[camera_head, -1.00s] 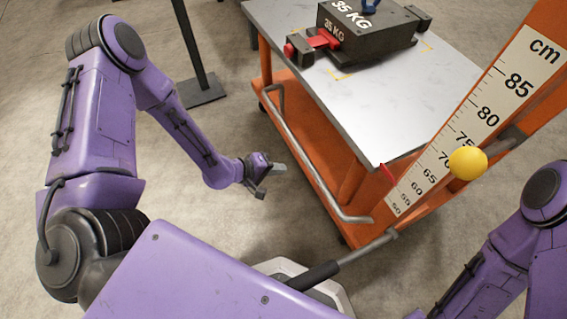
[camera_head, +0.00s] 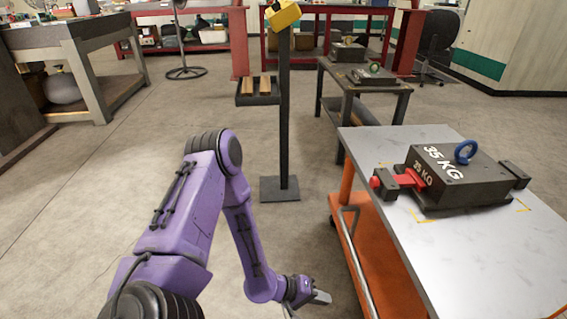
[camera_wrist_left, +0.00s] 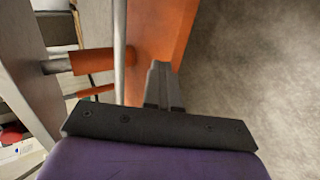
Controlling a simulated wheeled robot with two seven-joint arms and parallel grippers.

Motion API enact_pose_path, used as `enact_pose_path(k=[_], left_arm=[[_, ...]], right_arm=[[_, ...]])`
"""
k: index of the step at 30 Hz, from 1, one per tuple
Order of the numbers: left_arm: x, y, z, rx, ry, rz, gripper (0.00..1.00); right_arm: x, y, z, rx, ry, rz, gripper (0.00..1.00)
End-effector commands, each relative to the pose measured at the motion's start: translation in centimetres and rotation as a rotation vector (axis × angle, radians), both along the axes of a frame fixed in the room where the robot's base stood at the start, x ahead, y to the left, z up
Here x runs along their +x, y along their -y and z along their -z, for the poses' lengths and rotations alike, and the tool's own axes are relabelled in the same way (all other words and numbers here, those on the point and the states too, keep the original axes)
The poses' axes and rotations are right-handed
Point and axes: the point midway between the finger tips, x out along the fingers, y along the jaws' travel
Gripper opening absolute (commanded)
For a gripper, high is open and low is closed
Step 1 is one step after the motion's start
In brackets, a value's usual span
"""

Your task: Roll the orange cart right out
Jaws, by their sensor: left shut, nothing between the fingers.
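The orange cart (camera_head: 377,262) stands at the right in the head view, with a grey top and a bent grey handle bar (camera_head: 353,252) along its left side. Its near end is cut off by the frame. A dark 35 KG block (camera_head: 452,176) with a blue ring and a red clamp part sits on the top. My left gripper (camera_head: 321,298) is shut and empty, just left of the bar and apart from it. In the left wrist view the shut fingers (camera_wrist_left: 164,84) point beside the orange panel (camera_wrist_left: 157,35) and grey bar (camera_wrist_left: 119,50). My right gripper is out of view.
A dark post (camera_head: 285,120) with a yellow head and square foot stands on the floor beyond my left arm. A low dark table (camera_head: 385,88) with more blocks stands behind the cart. A workbench (camera_head: 75,40) is at far left.

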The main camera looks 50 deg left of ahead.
Motion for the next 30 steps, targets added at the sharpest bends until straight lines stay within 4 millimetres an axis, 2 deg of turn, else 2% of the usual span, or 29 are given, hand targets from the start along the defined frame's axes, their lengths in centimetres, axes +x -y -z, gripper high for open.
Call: enact_pose_path(k=[30], left_arm=[[-6.7, -5.3, -0.1, 0.0, -0.001, -0.001, 0.0]], right_arm=[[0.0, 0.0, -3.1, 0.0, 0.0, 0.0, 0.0]])
